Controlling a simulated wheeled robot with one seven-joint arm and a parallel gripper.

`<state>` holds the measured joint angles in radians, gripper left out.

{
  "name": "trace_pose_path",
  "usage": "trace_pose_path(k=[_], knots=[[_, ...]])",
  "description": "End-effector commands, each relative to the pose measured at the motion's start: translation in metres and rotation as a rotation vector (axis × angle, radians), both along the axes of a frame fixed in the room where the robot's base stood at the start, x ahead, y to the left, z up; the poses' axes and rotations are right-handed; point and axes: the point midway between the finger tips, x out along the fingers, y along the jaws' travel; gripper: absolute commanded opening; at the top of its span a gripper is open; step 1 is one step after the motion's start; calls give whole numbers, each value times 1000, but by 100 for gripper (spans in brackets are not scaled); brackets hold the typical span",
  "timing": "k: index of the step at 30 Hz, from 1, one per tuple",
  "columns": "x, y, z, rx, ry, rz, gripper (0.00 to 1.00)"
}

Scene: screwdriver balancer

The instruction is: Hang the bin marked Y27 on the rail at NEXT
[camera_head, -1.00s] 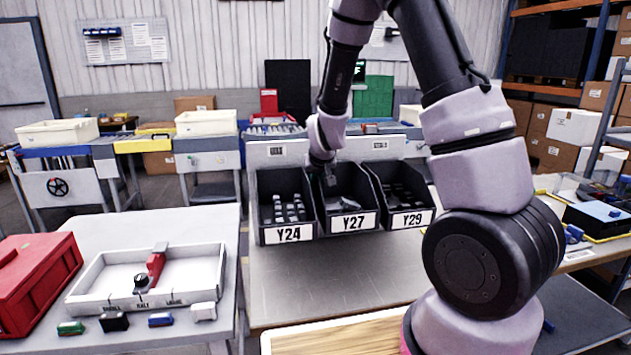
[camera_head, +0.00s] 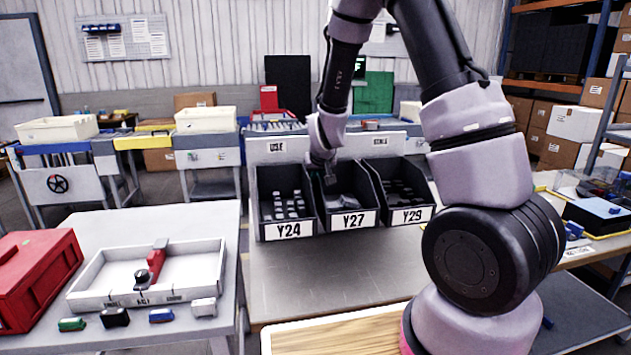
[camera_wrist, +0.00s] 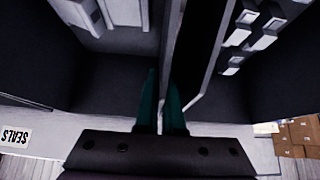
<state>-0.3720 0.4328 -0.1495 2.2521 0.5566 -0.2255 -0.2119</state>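The bin marked Y27 (camera_head: 350,222) is black, open-topped and holds a few light pieces. It sits between bin Y24 (camera_head: 290,231) and bin Y29 (camera_head: 412,216), all in front of a pale rail panel. My gripper (camera_head: 329,182) is down at the rear of Y27, on its Y24 side. In the wrist view, my teal fingers (camera_wrist: 161,102) are close together around Y27's side wall (camera_wrist: 174,50), one inside the bin and one in the dark gap beside Y24. They look shut on that wall; the contact itself is hidden. NEXT is not legible to me.
The panel bears a left sign (camera_head: 278,146), unclear, and a right sign (camera_head: 380,141), reading SEALS in the wrist view. Bare grey tabletop (camera_head: 330,275) lies in front of the bins. A white tray (camera_head: 85,303) and red box (camera_head: 35,280) stand on the left table.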

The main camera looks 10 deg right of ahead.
Motion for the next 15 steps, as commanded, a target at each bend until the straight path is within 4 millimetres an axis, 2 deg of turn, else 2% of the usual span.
trace_pose_path(k=[1,3,4,15], knots=[[0,0,0,-1,0,1,0],[0,0,0,-1,1,1,32],[0,0,0,-1,1,1,40],[-1,1,1,0,1,3,40]])
